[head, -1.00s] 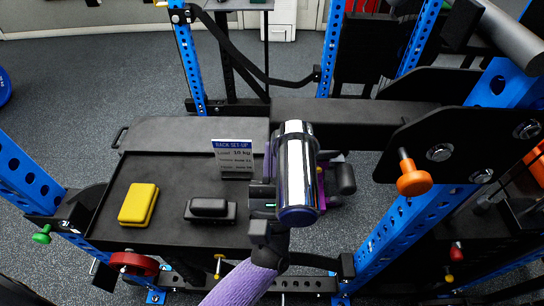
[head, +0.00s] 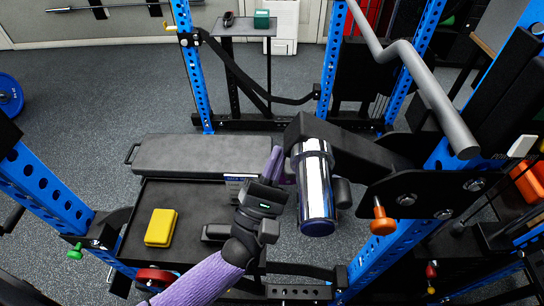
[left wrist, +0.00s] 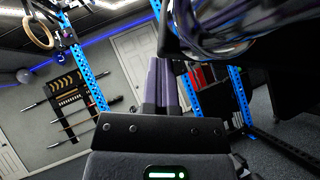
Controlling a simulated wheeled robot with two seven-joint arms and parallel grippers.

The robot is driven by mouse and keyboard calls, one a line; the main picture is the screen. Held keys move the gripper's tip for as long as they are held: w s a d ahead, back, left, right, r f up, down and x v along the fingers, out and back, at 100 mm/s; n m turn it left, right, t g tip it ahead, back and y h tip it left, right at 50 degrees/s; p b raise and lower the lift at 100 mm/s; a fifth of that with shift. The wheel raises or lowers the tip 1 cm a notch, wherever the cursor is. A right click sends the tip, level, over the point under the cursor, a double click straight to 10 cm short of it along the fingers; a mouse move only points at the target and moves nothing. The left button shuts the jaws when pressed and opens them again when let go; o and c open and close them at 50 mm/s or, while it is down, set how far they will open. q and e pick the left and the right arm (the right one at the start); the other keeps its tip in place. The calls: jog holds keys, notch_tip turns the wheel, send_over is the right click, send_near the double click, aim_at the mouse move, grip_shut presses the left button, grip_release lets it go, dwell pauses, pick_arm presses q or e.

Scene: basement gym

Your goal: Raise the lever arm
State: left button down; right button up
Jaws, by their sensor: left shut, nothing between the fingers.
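The lever arm is a black beam (head: 350,148) joined to a black pivot plate (head: 425,190) on the right blue upright. Its chrome sleeve (head: 315,180) is at the beam's free end, left of the plate. My left gripper (head: 277,165) has purple fingers, shut and empty, just left of the sleeve and apart from it as far as I can tell. In the left wrist view the shut fingers (left wrist: 161,82) point away, with the dark shiny sleeve (left wrist: 235,20) above and to the right. My right gripper is not in view.
An orange knob (head: 382,218) sticks out by the plate. A thick grey bar (head: 425,85) rises at the right. Below my gripper are a dark platform (head: 195,205) with a yellow block (head: 161,227), and a flat bench pad (head: 200,153). Open floor lies at the left.

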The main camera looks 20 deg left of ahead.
aim_at(294, 133)
pick_arm(q)
jog(key=r+m+h+p, duration=0.1)
jog(key=r+p, duration=0.1)
jog(key=d+r+m+g+h+p, duration=0.1)
jog(key=r+m, duration=0.1)
jog(key=shift+w+d+r+p, duration=0.1)
jog(key=shift+w+d+p, duration=0.1)
jog(key=shift+p, duration=0.15)
jog(key=shift+d+r+m+g+h+p, duration=0.25)
jog(key=shift+m+g+h+p, duration=0.15)
jog(key=shift+m+h, duration=0.2)
